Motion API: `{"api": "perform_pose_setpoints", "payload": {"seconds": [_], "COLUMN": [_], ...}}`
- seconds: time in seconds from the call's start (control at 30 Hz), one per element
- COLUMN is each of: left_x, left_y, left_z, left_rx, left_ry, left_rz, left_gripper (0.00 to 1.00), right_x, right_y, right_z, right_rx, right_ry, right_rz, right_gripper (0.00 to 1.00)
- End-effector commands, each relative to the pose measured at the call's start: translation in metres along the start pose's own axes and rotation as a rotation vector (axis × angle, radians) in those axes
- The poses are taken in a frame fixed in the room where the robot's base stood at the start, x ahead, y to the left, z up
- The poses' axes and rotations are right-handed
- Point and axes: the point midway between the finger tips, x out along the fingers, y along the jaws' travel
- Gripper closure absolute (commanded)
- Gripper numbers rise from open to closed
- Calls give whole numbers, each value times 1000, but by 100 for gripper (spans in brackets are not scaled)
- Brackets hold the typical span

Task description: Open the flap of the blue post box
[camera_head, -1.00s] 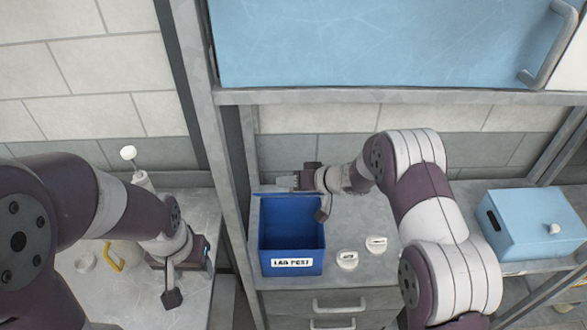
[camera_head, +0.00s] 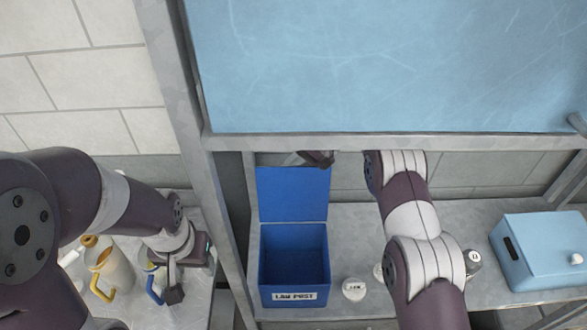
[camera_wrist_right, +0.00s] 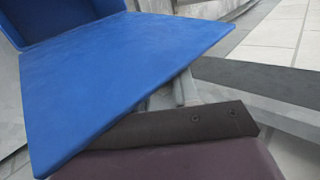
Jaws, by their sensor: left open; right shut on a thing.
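The blue post box (camera_head: 263,280) stands on the shelf with a white label on its front. Its flap (camera_head: 293,193) is raised upright at the back, and the box's inside shows. My right gripper (camera_head: 318,158) is at the flap's top edge, shut on it; the shelf beam above partly hides it. In the right wrist view the flap (camera_wrist_right: 120,75) fills the upper left, with a dark gripper finger (camera_wrist_right: 190,122) along its edge. My left gripper (camera_head: 192,273) is open and apart from the box, over the left table.
A light blue box (camera_head: 540,252) with a knob stands at the right. A white round lid (camera_head: 354,289) lies beside the post box, with a grey jar (camera_head: 473,262) further right. Bottles with a yellow handle (camera_head: 104,290) and a blue handle (camera_head: 153,289) stand at the left.

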Motion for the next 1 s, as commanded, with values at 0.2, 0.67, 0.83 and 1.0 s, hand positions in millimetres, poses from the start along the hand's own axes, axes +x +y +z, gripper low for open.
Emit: {"api": "perform_pose_setpoints", "payload": {"seconds": [0.2,0.67,0.83,1.0], "left_x": [4,4,4,4], "left_y": [0,0,0,0], "left_z": [1,1,1,1], "left_rx": [0,0,0,0], "left_ry": [0,0,0,0], "left_rz": [0,0,0,0], "left_gripper": [48,48,48,48], "right_x": [4,3,3,3], "right_y": [3,4,4,4], "right_z": [-3,-3,-3,-3], "right_rx": [40,50,50,50], "right_ry": [-39,-48,-48,-48], "right_rz": [4,7,7,7], "right_gripper": [100,100,49,49]}}
